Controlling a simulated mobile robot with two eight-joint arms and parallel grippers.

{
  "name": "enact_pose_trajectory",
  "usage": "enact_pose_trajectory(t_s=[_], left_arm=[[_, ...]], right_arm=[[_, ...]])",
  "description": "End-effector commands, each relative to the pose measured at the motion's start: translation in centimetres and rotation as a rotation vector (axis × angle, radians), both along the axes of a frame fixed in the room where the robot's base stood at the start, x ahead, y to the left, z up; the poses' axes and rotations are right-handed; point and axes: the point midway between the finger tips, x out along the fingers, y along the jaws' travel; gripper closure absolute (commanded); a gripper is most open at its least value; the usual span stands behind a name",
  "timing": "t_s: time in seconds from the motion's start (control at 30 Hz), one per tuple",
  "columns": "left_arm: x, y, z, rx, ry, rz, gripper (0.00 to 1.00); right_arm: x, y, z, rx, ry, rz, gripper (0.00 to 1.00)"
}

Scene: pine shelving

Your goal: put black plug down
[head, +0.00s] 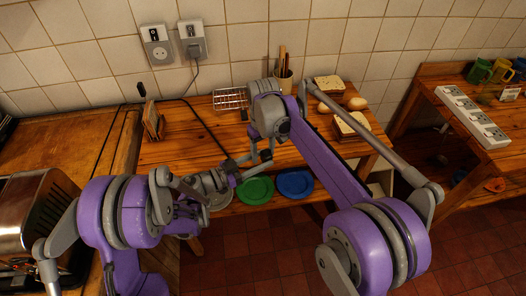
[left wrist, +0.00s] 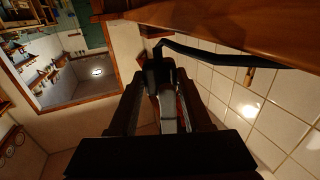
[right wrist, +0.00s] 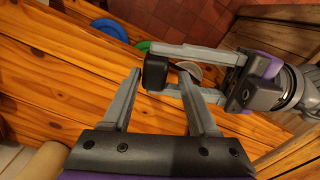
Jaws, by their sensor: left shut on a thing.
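The black plug (head: 231,165) is at the tip of my left gripper (head: 224,177) in the head view, near the table's front edge. A black cord runs from it back across the table. The left wrist view shows the plug (left wrist: 156,66) and its cord between the left fingers. In the right wrist view the left gripper comes in from the right, its fingers shut on the plug (right wrist: 156,72). My right gripper (right wrist: 160,75) is open; the plug appears between its fingertips, and I cannot tell whether they touch it.
A green plate (head: 255,190) and a blue plate (head: 295,184) lie at the table's front edge, beside the grippers. A wire rack (head: 230,99), bread (head: 350,125) and a utensil cup (head: 284,82) stand behind. Wall sockets (head: 157,46) are above. A power strip (head: 472,117) lies on the right-hand table.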

Motion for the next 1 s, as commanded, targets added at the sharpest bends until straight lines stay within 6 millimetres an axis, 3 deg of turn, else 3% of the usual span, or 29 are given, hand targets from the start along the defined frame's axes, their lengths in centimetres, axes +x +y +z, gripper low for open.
enact_pose_trajectory(t_s=[0.03,0.3,0.43,0.47,0.63,1.0], left_arm=[[0.0,0.0,0.01,0.0,0.0,0.0,1.0],[0.04,-0.03,0.0,0.0,0.0,0.0,1.0],[0.08,-0.07,0.0,0.0,0.0,0.0,1.0],[0.09,-0.08,0.0,0.0,0.0,0.0,0.48],[0.05,-0.06,0.0,0.0,0.0,0.0,0.17],[-0.19,0.42,0.0,0.0,0.0,0.001,0.16]], right_arm=[[0.0,0.0,0.01,0.0,0.0,0.0,0.52],[-0.1,0.14,0.04,0.002,0.003,0.002,1.0],[-0.21,0.29,0.05,0.004,0.004,0.003,1.0],[-0.23,0.32,0.06,0.005,0.005,0.004,1.0],[-0.16,0.23,0.05,0.003,0.003,0.003,1.0],[-0.04,0.05,0.04,0.001,0.001,0.001,1.0]])
